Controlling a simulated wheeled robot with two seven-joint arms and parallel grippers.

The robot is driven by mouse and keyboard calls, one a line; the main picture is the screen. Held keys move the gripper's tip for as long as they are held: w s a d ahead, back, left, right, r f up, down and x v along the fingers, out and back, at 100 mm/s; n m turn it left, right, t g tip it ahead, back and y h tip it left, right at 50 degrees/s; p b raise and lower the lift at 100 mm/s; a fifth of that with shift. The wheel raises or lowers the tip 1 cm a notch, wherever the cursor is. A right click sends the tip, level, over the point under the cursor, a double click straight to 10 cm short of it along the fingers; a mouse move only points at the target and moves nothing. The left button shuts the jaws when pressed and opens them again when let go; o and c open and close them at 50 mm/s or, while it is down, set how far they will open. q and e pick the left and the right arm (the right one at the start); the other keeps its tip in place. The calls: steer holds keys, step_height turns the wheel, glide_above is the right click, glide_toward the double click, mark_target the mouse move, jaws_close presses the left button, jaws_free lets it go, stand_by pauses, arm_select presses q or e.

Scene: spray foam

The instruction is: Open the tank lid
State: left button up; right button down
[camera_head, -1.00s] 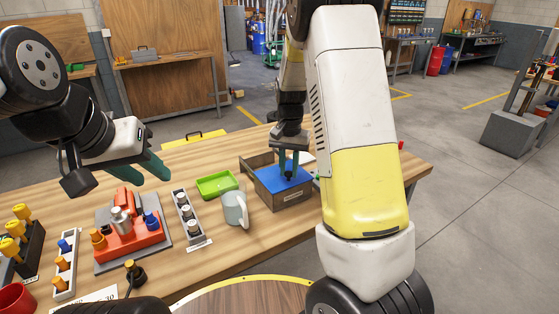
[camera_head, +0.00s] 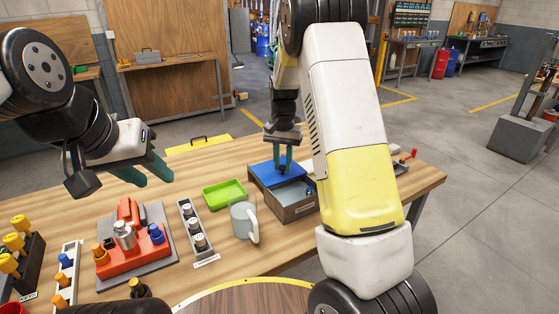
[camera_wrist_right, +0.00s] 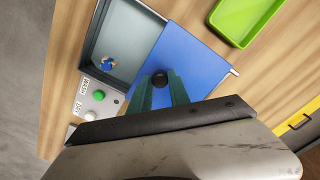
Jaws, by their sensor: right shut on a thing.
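The tank (camera_head: 297,211) is a brown-sided box on the wooden table, and its grey inside shows in the right wrist view (camera_wrist_right: 128,38). The flat blue lid (camera_head: 268,175) is slid toward the back left and leaves part of the tank uncovered. In the right wrist view the lid (camera_wrist_right: 195,62) lies beside the opening, with a round black knob (camera_wrist_right: 160,78) on it. My right gripper (camera_head: 282,166) is shut on this knob. My left gripper (camera_head: 152,172) hangs above the table's left side, empty; its two green fingers are apart.
A green tray (camera_head: 224,195) and a grey mug (camera_head: 242,220) stand left of the tank. A panel with a green button (camera_wrist_right: 98,95) sits beside the tank. A red fixture (camera_head: 133,242) and bottle racks fill the table's left.

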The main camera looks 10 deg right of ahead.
steer(key=shift+w+a, duration=0.3)
steer(key=shift+w, duration=0.6)
steer(key=c, duration=1.2)
jaws_free()
steer(key=shift+r, duration=0.15)
step_height(320, 180, up, 8)
steer(key=shift+f, duration=0.2)
steer(key=shift+s, duration=0.1)
